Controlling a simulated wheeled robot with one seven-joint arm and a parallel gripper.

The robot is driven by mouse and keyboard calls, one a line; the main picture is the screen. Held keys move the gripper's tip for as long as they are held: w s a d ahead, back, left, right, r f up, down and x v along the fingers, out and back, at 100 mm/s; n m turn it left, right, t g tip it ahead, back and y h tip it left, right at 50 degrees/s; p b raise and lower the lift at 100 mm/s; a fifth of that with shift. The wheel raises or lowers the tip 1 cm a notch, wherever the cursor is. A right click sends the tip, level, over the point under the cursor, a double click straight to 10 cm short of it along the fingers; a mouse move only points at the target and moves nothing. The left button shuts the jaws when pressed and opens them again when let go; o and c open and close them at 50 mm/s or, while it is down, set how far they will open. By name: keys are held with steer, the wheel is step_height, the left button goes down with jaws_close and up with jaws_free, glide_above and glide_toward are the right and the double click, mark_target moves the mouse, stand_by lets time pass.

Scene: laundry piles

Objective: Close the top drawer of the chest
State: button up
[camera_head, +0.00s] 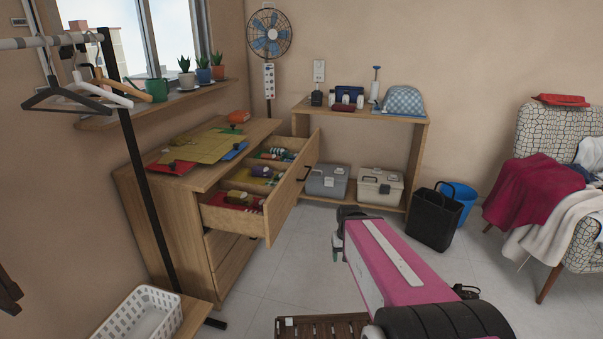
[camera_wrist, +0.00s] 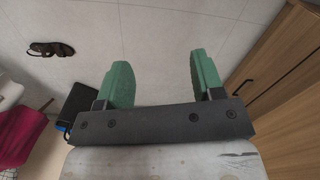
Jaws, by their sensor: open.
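The wooden chest (camera_head: 160,203) stands at the left in the head view. Its top drawer (camera_head: 292,197) is pulled well out, with a dark handle (camera_head: 307,172) on its front and several small coloured items inside. The lower drawers (camera_head: 229,262) are in. My gripper (camera_head: 338,246) is to the right of the drawer front, apart from it and lower. In the wrist view my gripper (camera_wrist: 161,85) has two green fingers spread apart with nothing between them, over the tiled floor. Wooden drawer fronts (camera_wrist: 280,75) show at the right of that view.
A clothes rack (camera_head: 145,190) with hangers stands before the chest. A white basket (camera_head: 140,314) is at the lower left, and a slatted wooden piece (camera_head: 322,328) is at the bottom. A black bag (camera_head: 434,217) and a draped armchair (camera_head: 560,150) are right. Floor (camera_head: 283,265) beside the chest is clear.

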steer(key=shift+w+a+f+m+y, duration=0.1)
steer(key=shift+w+a+m+y, duration=0.1)
steer(key=shift+w+m+y, duration=0.1)
steer(key=c, duration=0.5)
steer(key=w+a+m+y, duration=0.3)
steer(key=m, duration=0.1)
steer(key=shift+w+a, duration=0.15)
steer(key=shift+w, duration=0.25)
jaws_close()
steer(key=m+t+y, duration=0.6)
steer(key=m+y, duration=0.8)
steer(key=m, duration=0.3)
glide_toward(284, 187)
steer(key=x, duration=0.7)
steer(key=shift+s+a+r, duration=0.1)
steer(key=shift+a+r, duration=0.15)
steer(key=shift+a, duration=0.05)
